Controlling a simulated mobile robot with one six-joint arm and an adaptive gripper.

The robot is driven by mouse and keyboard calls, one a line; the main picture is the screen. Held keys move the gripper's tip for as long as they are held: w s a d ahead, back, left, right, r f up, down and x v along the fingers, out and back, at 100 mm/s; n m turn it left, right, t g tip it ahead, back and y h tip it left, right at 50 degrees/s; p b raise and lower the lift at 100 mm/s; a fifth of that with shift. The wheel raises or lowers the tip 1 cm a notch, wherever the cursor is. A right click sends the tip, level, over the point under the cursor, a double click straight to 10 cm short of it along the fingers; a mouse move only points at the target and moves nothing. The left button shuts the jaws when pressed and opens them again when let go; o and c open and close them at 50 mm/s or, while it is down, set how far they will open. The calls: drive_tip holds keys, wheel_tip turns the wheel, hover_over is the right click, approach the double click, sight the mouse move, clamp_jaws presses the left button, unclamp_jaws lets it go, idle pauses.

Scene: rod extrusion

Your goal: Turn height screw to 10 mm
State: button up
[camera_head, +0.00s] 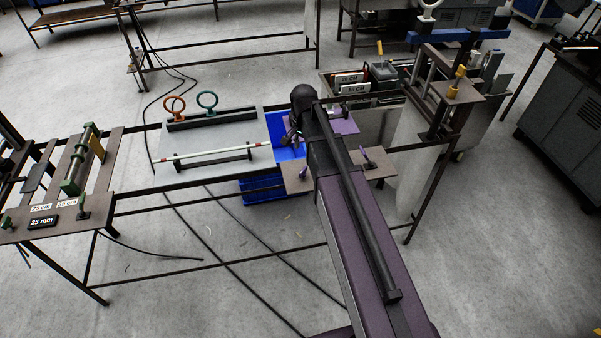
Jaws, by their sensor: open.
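No part is clearly marked as the height screw, so I cannot tell which one it is. A yellow-topped upright screw or handle (456,79) stands on a plate of the tall frame at right. Purple levers (365,156) sit on the brown plate (378,168) right of my arm. A black label reading "25 mm" (42,222) lies on the left station. My gripper (291,138) is at the far end of my purple arm, over the blue bin area at the middle. It is small, partly hidden by the arm, and open, with nothing seen in it.
A grey plate (200,140) on the rails carries a pale rod (212,155) on black supports and two rings, orange (175,105) and green (207,101). A blue bin (285,145) is beside it. Cables lie on the floor. A cabinet (560,120) stands at right.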

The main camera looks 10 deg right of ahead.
sight(303, 170)
drive_tip(key=shift+f+b, duration=5.25)
drive_tip(key=shift+f, duration=0.3)
clamp_jaws()
drive_tip(key=shift+a, duration=0.5)
drive_tip(key=shift+d, duration=0.4)
